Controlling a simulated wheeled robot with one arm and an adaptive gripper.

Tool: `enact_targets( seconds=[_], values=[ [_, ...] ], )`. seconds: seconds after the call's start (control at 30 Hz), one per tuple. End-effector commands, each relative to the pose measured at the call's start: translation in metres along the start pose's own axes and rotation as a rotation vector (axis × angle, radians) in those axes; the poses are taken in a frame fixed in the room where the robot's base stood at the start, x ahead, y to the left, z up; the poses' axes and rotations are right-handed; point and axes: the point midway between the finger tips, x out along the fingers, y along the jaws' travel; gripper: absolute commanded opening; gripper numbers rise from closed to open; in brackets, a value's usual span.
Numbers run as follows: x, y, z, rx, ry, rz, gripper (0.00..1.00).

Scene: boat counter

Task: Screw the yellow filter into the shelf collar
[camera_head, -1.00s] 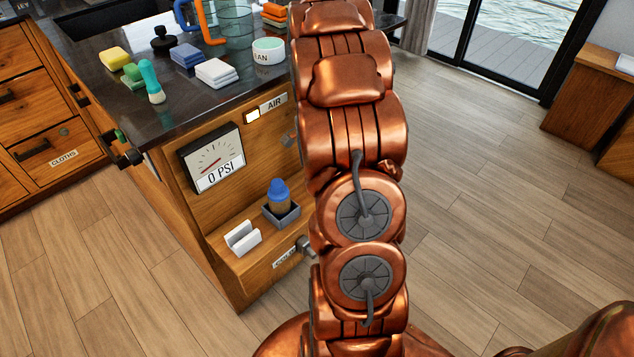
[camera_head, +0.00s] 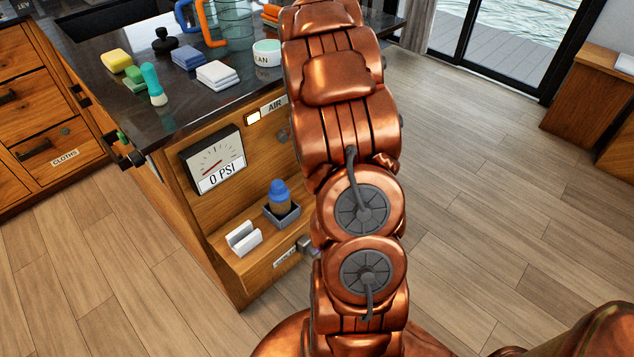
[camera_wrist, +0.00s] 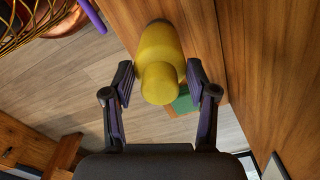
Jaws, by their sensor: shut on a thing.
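The yellow filter (camera_wrist: 160,50) shows in the wrist view, with a dark band at its far end and a narrower round near end. My gripper (camera_wrist: 160,86) has one finger on each side of the filter and is shut on it. In the head view my copper arm hides the gripper and the filter. A grey metal fitting (camera_head: 308,247) sticks out at the right end of the low shelf, beside a label partly hidden by my arm. It may be the collar; I cannot tell for sure.
The shelf (camera_head: 226,251) holds a white slotted cradle (camera_head: 243,238) and a blue-capped bottle (camera_head: 283,197) in a grey box. Above them a gauge (camera_head: 213,160) reads 0 PSI. Sponges, cloths and jugs stand on the dark counter (camera_head: 120,95). The floor at right is clear.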

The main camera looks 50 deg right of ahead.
Motion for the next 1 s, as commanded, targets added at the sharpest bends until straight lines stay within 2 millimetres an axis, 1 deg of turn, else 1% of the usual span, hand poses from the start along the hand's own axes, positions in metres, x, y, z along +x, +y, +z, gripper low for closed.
enact_targets(
  seconds=[0.1, 0.3, 0.53, 0.57, 0.6, 0.83, 1.0],
  values=[
    [-0.0005, 0.0005, 0.0001, 0.013, -0.001, 0.002, 0.34],
    [-0.0007, 0.0011, 0.0004, 0.138, -0.001, 0.004, 0.34],
    [0.0009, 0.0008, 0.0005, 0.149, -0.001, 0.003, 0.34],
    [0.0009, 0.0008, 0.0005, 0.149, -0.001, 0.003, 0.61],
    [0.0008, 0.0007, 0.0005, 0.148, -0.001, 0.003, 0.65],
    [0.0005, 0.0003, 0.0002, 0.148, 0.0, 0.001, 0.88],
    [0.0003, 0.0001, 0.0002, 0.148, 0.0, 0.001, 0.88]
  ],
)
